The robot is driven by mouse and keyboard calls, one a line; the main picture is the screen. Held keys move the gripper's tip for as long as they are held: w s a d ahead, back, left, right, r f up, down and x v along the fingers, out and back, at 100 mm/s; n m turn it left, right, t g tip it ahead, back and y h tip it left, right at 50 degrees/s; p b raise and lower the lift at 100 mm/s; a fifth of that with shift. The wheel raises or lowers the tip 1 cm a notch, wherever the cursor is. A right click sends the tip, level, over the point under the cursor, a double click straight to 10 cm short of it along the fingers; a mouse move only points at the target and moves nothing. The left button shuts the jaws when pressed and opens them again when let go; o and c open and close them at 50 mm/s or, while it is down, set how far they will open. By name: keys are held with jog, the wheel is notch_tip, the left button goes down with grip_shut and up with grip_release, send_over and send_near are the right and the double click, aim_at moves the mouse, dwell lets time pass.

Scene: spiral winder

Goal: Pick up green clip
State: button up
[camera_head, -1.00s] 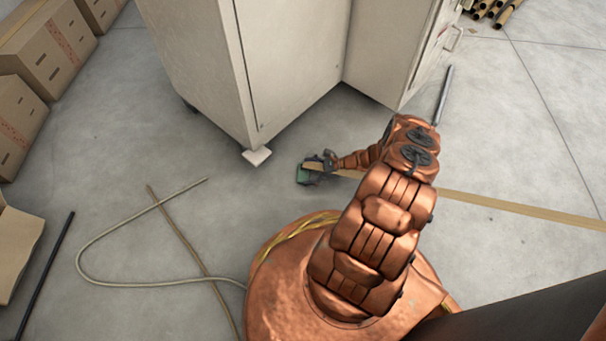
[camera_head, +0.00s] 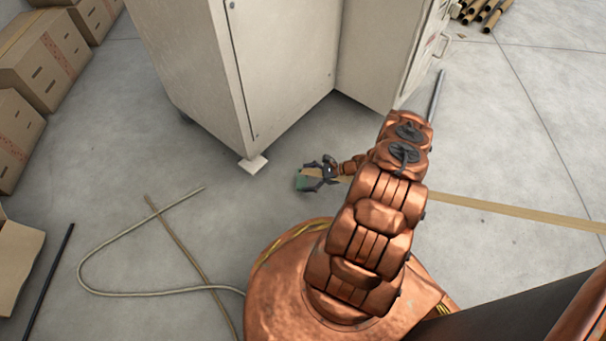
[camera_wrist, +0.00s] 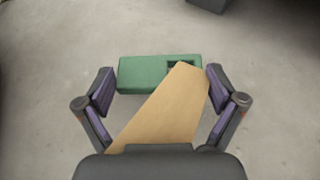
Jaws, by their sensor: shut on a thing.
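The green clip (camera_wrist: 140,73) is a flat green block with a dark square opening near its right end, in the wrist view. It also shows small in the head view (camera_head: 302,182), near the cabinet's foot. My gripper (camera_wrist: 161,78) has its two purple-padded fingers at the clip's left and right ends and is shut on it. It also shows in the head view (camera_head: 322,172). A tan strip (camera_wrist: 165,110) runs between the fingers and covers part of the clip's right side. I cannot tell whether the clip touches the floor.
A pale cabinet (camera_head: 285,75) stands just behind the clip, its foot (camera_head: 252,164) close by. The tan strip (camera_head: 500,205) continues right across the floor. A hose (camera_head: 120,292) and a thin rod (camera_head: 180,243) lie left. Cardboard boxes (camera_head: 50,60) line the far left.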

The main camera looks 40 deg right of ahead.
jog(key=s+p, duration=0.1)
jog(key=s, duration=0.3)
jog(key=s+r+p, duration=0.1)
jog(key=s, duration=0.4)
jog(key=s+p, duration=0.1)
jog(key=s, duration=0.3)
jog(key=shift+s+a+r, duration=0.1)
jog(key=shift+s+r, duration=0.1)
jog(key=shift+s, duration=0.2)
